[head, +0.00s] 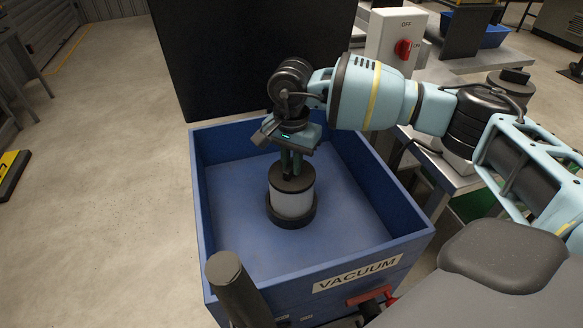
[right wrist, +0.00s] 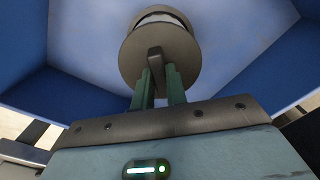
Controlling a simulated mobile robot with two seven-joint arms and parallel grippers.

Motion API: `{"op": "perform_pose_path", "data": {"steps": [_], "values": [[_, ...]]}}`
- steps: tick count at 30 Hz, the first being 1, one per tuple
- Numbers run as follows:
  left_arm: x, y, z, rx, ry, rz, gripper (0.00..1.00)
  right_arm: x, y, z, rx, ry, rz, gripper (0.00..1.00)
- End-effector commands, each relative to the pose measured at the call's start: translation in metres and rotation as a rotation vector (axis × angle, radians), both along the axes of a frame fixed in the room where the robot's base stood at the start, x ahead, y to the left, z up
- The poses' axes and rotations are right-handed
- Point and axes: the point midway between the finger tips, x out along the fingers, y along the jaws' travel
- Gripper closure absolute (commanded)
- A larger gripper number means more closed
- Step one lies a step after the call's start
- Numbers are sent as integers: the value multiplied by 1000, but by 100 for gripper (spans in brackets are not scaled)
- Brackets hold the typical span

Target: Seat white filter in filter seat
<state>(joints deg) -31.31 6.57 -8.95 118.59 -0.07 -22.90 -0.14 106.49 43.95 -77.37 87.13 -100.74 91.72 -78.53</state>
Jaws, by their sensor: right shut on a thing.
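The white filter (head: 292,200) stands upright inside the blue vacuum box, a white cylinder with a dark top cap. Its lower end is at the dark round filter seat (head: 291,219); I cannot tell whether it is fully down in it. My right gripper (head: 291,174) comes from above and is shut on the filter's top handle. In the right wrist view the green fingers (right wrist: 159,86) hold the dark handle on the filter's cap (right wrist: 184,60). The gripper hides part of the cap. My left gripper is not in view.
The blue box (head: 408,221) labelled VACUUM has raised walls around the filter, with free floor inside. A black lid panel (head: 225,60) stands open behind it. A red latch (head: 369,295) is on the front. A switch box with a red knob (head: 403,49) stands at the back right.

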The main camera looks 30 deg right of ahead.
Motion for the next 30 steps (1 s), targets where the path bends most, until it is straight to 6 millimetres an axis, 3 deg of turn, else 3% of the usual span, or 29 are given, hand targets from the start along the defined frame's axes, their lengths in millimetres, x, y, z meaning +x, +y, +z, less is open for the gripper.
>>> {"op": "perform_pose_path", "data": {"steps": [5,17,18,22,30], "values": [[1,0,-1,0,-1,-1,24,0,0,-18,2,-1,-1,100],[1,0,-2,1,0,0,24,1,0,-22,2,-2,0,100],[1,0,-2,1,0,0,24,0,0,-23,1,-2,0,82],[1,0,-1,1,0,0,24,0,0,-22,1,-2,0,65],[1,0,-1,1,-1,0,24,0,0,-22,1,-2,0,64]]}}
